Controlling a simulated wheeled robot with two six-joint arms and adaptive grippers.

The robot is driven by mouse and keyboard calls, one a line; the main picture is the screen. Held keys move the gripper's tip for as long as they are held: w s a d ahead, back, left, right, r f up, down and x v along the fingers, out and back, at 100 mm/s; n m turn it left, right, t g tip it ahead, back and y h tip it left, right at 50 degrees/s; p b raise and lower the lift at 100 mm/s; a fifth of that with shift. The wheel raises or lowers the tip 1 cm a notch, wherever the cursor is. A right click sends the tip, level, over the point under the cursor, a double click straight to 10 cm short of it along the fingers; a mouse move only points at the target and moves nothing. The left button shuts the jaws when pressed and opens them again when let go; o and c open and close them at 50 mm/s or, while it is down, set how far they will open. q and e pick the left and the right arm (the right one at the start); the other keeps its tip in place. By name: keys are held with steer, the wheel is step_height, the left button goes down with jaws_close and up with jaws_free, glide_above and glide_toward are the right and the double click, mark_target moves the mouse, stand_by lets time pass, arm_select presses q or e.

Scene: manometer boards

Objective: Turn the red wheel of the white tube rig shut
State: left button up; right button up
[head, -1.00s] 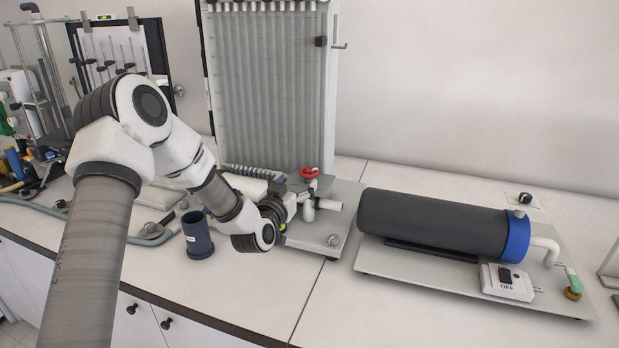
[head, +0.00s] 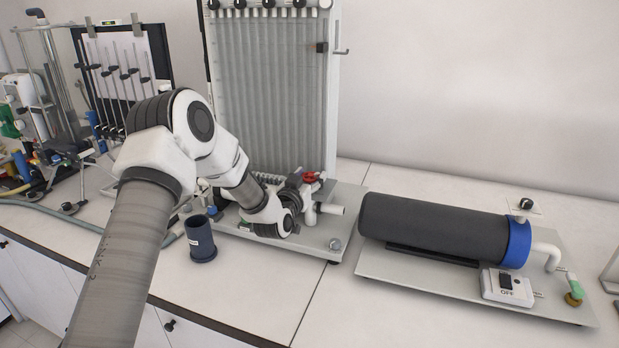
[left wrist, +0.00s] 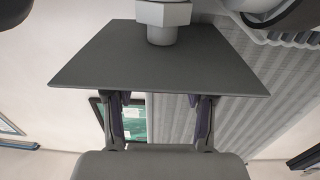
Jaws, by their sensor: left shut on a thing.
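The white tube rig (head: 331,208) stands on a grey base plate in front of the tall ribbed manometer board. Its red wheel (head: 313,177) sits on top of the white pipework, partly covered by my gripper. My left gripper (head: 302,180) is at the wheel, coming in from the left, and is shut on it. In the left wrist view my two fingers (left wrist: 160,104) point away from the camera, and a dark plate (left wrist: 160,62) with a pale hex fitting hides their tips. The red wheel does not show there. My right gripper is not in view.
The manometer board (head: 265,95) rises close behind the rig. A dark blue cup (head: 200,240) stands on the bench below my arm. A black cylinder with a blue end (head: 435,225) lies on a plate to the right. Other lab equipment fills the back left.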

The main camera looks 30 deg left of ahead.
arm_select(q)
steer(key=shift+a+m+h, duration=0.1)
steer(key=shift+m+h, duration=0.2)
steer(key=shift+h, duration=0.2)
steer(key=shift+a+f+m+h+b, duration=0.1)
steer(key=shift+m+h+b, duration=0.65)
steer(key=shift+h, duration=0.45)
steer(key=m+h, duration=0.1)
steer(key=h, duration=0.1)
steer(key=shift+m+h, duration=0.3)
steer(key=shift+m, duration=0.05)
steer(key=m+h, duration=0.2)
steer(key=shift+a+h, duration=0.15)
steer(key=shift+h, duration=0.25)
steer(key=m+g+h, duration=0.1)
steer(key=m+h, duration=0.1)
steer(key=h, duration=0.1)
steer(key=shift+g+h, duration=0.4)
steer(key=shift+w+a+m+g+h+p, duration=0.1)
steer(key=shift+m+g+h+p, duration=0.2)
steer(key=shift+m+g+h, duration=1)
steer(key=shift+h, duration=0.3)
